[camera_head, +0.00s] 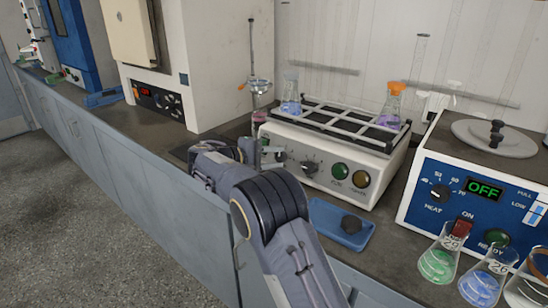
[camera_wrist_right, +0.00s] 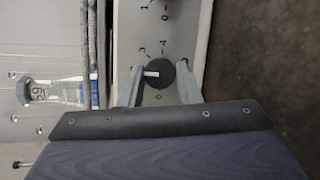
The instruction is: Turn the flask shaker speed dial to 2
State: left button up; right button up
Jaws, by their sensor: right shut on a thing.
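The flask shaker (camera_head: 335,160) is a cream box with a rack on top. Its front has a left dial (camera_head: 280,157), mostly behind my right gripper (camera_head: 270,154), and a second black dial (camera_head: 309,167) to the right. In the right wrist view a round black dial (camera_wrist_right: 162,75) with a white pointer sits between the two fingertips of my right gripper (camera_wrist_right: 160,82). The gripper is shut on this dial. The pointer is toward the left of that picture. My left gripper is not in view.
Flasks with blue (camera_head: 291,102) and purple (camera_head: 389,112) liquid stand in the rack. A blue tray (camera_head: 326,213) with a dark object lies in front. A blue-fronted bath (camera_head: 420,205) and several flasks stand right. A lamp green (camera_head: 338,170) is on the shaker front.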

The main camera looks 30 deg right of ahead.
dwell(0.3)
jog(key=o, duration=1)
jog(key=shift+c, duration=0.2)
jog(key=shift+a, duration=0.1)
jog(key=p+v, duration=0.1)
jog(key=v, duration=0.6)
jog(key=shift+a, duration=0.35)
jog(key=shift+w, duration=0.1)
